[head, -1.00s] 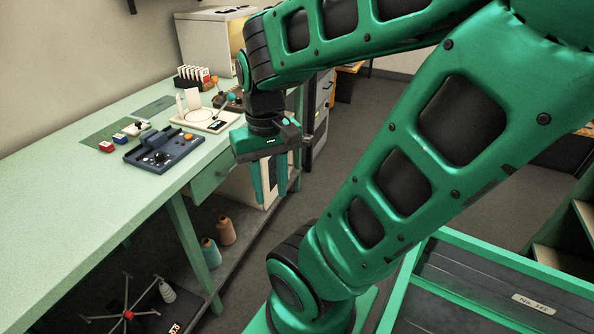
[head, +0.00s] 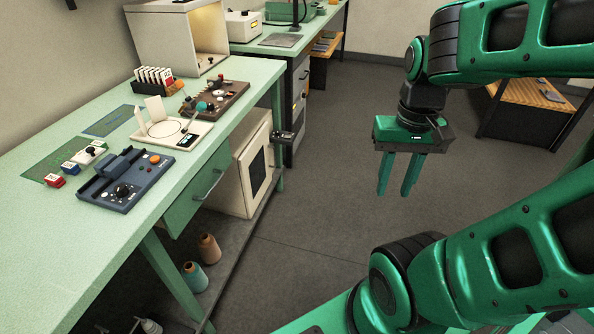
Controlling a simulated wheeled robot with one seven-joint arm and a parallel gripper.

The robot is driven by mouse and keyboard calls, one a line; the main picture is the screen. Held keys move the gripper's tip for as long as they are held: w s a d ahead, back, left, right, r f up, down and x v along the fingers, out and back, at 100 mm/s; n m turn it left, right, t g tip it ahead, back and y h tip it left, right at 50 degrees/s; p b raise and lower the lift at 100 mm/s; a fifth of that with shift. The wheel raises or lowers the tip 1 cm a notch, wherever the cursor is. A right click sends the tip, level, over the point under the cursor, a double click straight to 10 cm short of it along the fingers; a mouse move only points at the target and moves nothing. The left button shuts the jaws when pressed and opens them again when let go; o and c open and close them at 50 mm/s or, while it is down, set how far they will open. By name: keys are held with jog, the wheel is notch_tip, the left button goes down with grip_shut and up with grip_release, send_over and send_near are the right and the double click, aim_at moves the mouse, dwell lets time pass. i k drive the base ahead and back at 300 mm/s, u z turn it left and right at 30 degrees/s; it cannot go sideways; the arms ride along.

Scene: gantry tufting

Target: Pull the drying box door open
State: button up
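The drying box (head: 234,172) appears to be the cream cabinet on the lower shelf at the far end of the green workbench. Its door (head: 258,172) has a dark window, faces right toward the aisle and looks shut. I cannot make out a clear handle on it. My gripper (head: 397,190) hangs over the aisle floor, well to the right of the box, with its fingers pointing down. The fingers are apart with nothing between them. It touches nothing.
The green workbench (head: 85,245) runs along the left, with a drawer (head: 200,192) in front. A small dark fixture (head: 283,136) sticks out above the box door. Thread cones (head: 209,248) stand on the lower shelf. The aisle floor (head: 320,200) is clear.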

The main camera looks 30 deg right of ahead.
aim_at(255, 165)
jog(key=z, duration=0.2)
jog(key=k, duration=0.5)
jog(key=z, duration=0.3)
jog(key=i, duration=1.6)
jog(key=u, duration=0.7)
